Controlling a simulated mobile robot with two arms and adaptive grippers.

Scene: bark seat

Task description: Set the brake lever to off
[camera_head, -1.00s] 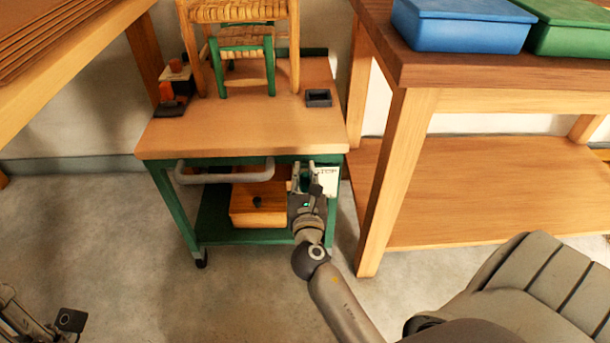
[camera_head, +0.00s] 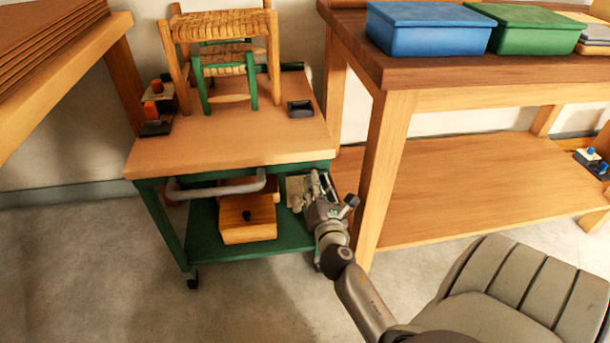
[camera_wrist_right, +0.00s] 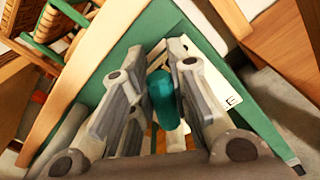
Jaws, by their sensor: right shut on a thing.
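The brake lever's teal grip (camera_wrist_right: 163,97) stands between the fingers of my right gripper (camera_wrist_right: 165,70) in the right wrist view. The fingers are shut on it. In the head view my right gripper (camera_head: 319,187) is at the front right of the green-framed cart (camera_head: 220,170), below its wooden top. The lever is hidden by the fingers there. A pale label plate (camera_wrist_right: 222,93) with partly visible lettering is beside the gripper in the wrist view. My left gripper is out of view.
A grey handle bar (camera_head: 215,190) crosses the cart's front. A wooden box (camera_head: 247,218) sits on its lower shelf, and a woven-seat stool (camera_head: 222,30) on top. A workbench (camera_head: 384,165) leg stands close right of my gripper.

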